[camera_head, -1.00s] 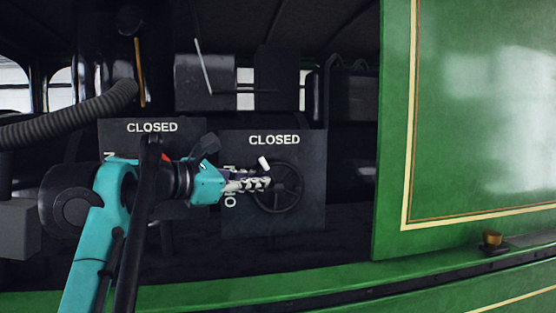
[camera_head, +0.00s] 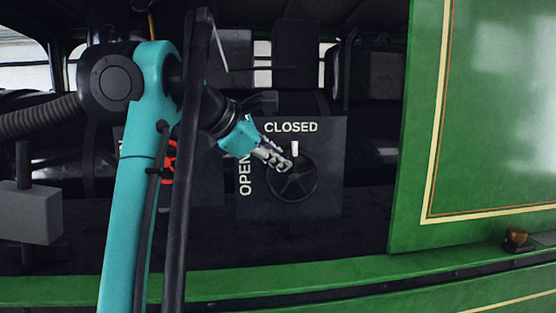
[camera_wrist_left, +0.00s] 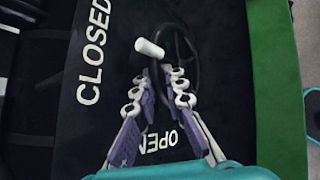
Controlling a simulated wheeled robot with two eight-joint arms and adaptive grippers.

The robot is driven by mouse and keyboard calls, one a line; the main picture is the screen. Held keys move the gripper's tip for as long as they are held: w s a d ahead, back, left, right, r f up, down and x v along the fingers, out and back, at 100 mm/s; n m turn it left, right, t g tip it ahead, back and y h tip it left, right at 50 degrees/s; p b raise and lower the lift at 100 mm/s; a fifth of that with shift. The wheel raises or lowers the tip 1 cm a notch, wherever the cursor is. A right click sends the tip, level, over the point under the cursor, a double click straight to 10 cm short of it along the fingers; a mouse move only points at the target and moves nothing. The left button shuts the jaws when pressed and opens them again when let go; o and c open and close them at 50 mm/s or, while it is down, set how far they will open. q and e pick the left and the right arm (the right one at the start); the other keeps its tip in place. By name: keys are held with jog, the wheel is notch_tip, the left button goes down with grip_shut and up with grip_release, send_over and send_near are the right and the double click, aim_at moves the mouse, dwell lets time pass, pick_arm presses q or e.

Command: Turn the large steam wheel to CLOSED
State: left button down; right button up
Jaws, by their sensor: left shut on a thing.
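The large black steam wheel (camera_head: 313,184) is mounted on a dark panel (camera_head: 325,208) with CLOSED above it and OPEN on its left. It also shows in the left wrist view (camera_wrist_left: 192,62). Its white peg (camera_head: 295,148) stands at the top of the wheel, below the CLOSED lettering; in the left wrist view the peg (camera_wrist_left: 149,47) is just beyond the fingertips. My left gripper (camera_head: 283,165) reaches the wheel's upper left from the left and is shut on the wheel. In the left wrist view its fingers (camera_wrist_left: 160,80) are on either side of the rim. My right gripper is not in view.
A second panel with a red part (camera_head: 169,160) is mostly hidden behind my left arm. A green side panel (camera_head: 470,120) stands to the right, and a green ledge (camera_head: 340,280) runs along the front below the wheel.

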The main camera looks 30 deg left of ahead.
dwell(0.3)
pick_arm(q)
jog(key=c, duration=1.9)
grip_release()
jog(key=s+a, duration=0.1)
jog(key=s, duration=0.3)
jog(key=s+a, duration=0.1)
jog(key=s, duration=0.3)
jog(key=s+a, duration=0.2)
jog(key=s, duration=0.2)
jog(key=shift+r, duration=0.3)
jog(key=shift+s, duration=0.15)
